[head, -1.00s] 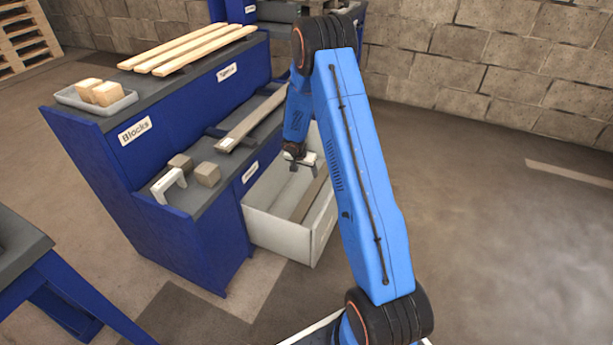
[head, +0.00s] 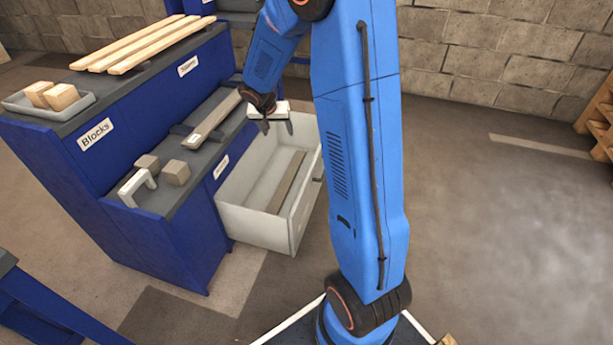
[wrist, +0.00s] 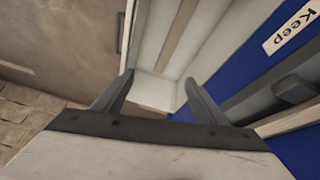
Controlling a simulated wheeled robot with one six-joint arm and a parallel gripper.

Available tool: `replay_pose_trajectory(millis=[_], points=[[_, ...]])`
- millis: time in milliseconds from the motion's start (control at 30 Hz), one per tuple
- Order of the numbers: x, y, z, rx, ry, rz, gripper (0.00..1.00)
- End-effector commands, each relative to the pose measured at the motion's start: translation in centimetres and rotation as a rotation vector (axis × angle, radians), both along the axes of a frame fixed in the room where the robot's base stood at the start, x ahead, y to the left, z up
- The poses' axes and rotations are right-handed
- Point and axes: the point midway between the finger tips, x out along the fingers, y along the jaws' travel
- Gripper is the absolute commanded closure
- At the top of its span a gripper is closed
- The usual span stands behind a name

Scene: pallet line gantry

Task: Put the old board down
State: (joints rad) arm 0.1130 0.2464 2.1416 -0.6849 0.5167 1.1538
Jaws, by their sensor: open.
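A dark, weathered board (head: 287,182) lies lengthwise in the white open bin (head: 262,235) beside the blue bench. It also shows in the wrist view (wrist: 179,30), lying along the bin floor. My gripper (head: 277,128) is above the back part of the bin, open and empty, with a gap between it and the board. In the wrist view, the two fingers of my gripper (wrist: 158,80) are spread apart with nothing between them.
Another greyish board (head: 212,118) rests on the bench's lower shelf near blocks (head: 175,172) and a white bracket (head: 137,187). Pale planks (head: 145,45) and a block tray (head: 20,103) are on top. A "Keep" label (wrist: 291,27) marks the blue face.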

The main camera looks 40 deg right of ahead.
Motion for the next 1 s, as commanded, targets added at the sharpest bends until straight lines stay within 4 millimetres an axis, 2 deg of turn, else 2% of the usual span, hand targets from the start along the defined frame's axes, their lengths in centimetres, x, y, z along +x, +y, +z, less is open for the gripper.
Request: replay_pose_trajectory(millis=[33,200,500,700,1000], points=[[-1.1,0.4,1.6,-0.001,-0.004,0.013,0.35],[-5.2,1.8,5.9,-0.008,0.008,0.069,0.35],[-13.0,4.6,11.6,-0.001,0.027,0.181,0.35],[-18.5,6.6,14.3,0.013,0.034,0.269,0.35],[-26.9,9.7,16.7,0.041,0.036,0.421,0.35]])
